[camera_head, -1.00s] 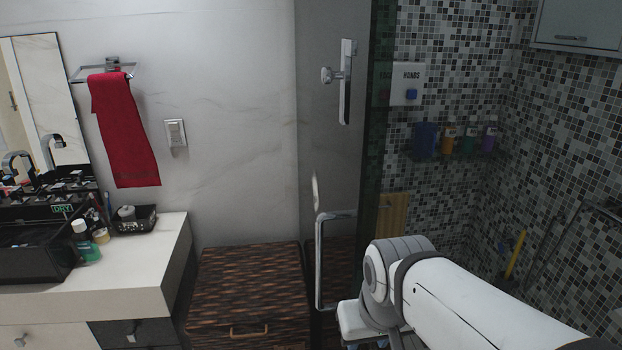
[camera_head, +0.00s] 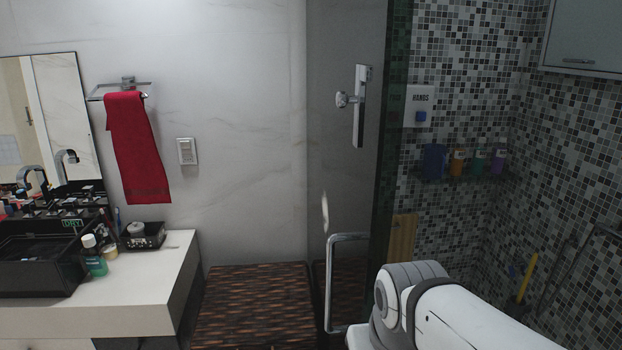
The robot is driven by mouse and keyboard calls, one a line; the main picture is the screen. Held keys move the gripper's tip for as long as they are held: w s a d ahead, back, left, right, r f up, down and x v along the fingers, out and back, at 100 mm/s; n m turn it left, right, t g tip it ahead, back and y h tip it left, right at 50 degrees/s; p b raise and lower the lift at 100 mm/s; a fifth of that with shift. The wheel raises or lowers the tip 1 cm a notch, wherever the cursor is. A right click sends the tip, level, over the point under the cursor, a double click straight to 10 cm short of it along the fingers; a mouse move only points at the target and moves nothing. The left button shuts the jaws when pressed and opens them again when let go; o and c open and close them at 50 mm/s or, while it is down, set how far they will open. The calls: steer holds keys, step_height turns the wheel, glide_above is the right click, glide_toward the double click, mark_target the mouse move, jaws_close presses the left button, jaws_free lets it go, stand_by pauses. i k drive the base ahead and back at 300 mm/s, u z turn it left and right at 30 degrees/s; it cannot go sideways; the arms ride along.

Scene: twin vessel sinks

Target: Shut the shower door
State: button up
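The shower door is a glass panel (camera_head: 345,190) in the middle of the head view, with a dark green edge on its right side. A bent metal bar handle (camera_head: 332,285) is on its lower part. The tiled shower space shows to the right of the glass edge. My white arm reaches in from the lower right and covers the lower part of the panel's right side. My gripper is not visible; it is hidden or below the frame.
A vanity counter (camera_head: 160,265) with a black sink (camera_head: 40,260) stands at left. A woven brown hamper (camera_head: 250,300) stands between counter and door. A shelf with several bottles (camera_head: 457,165) and a wall cabinet (camera_head: 585,38) are in the shower.

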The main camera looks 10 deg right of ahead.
mark_target(343, 180)
steer(key=z, duration=2.45)
steer(key=k, duration=1.35)
steer(key=u, duration=2.15)
steer(key=i, duration=0.55)
steer(key=u, duration=0.15)
